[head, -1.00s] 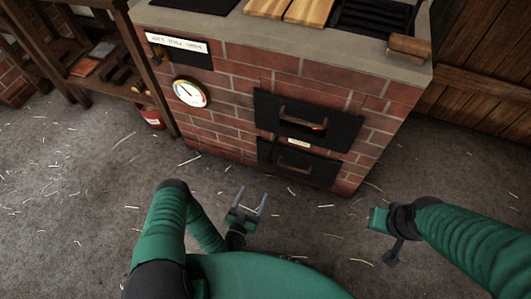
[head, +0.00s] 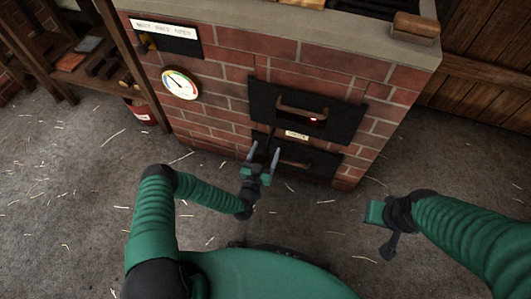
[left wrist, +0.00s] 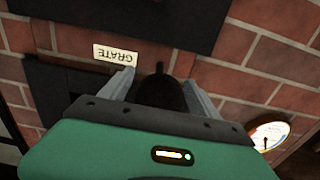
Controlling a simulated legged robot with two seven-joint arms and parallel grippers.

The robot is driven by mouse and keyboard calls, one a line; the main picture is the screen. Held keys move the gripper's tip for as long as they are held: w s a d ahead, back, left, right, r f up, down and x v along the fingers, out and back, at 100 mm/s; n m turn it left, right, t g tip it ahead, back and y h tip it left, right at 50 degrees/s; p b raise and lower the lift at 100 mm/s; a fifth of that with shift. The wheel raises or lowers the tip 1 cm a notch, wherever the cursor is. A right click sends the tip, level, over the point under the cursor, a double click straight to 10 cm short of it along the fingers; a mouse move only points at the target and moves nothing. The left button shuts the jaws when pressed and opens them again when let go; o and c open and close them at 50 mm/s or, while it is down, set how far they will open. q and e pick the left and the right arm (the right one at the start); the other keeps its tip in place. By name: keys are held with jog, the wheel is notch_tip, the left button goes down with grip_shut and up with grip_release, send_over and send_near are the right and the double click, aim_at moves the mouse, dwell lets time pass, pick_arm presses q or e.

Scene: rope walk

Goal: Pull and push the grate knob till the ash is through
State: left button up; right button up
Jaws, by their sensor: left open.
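The grate knob (left wrist: 160,92) is a dark rounded knob on a short stem. It shows in the left wrist view between the fingers of my left gripper (left wrist: 160,88). In the head view the left gripper (head: 264,154) is open at the brick front, its fingers pointing at the stove beside the lower black door. The fingers stand either side of the knob; I cannot tell whether they touch it. A pale GRATE label (head: 297,134) is just right of the fingertips; it shows upside down in the left wrist view (left wrist: 115,54). My right gripper (head: 380,222) is apart from the stove, its fingers unclear.
The brick stove (head: 222,112) has an upper black door (head: 262,98) with a red glow and a lower black door (head: 325,163). A dial gauge (head: 180,84) is at left. A red canister (head: 141,112) stands by the shelf. The straw-strewn floor is open.

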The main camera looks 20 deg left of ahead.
pick_arm(q)
jog(key=shift+w, duration=0.15)
grip_shut()
dwell(0.4)
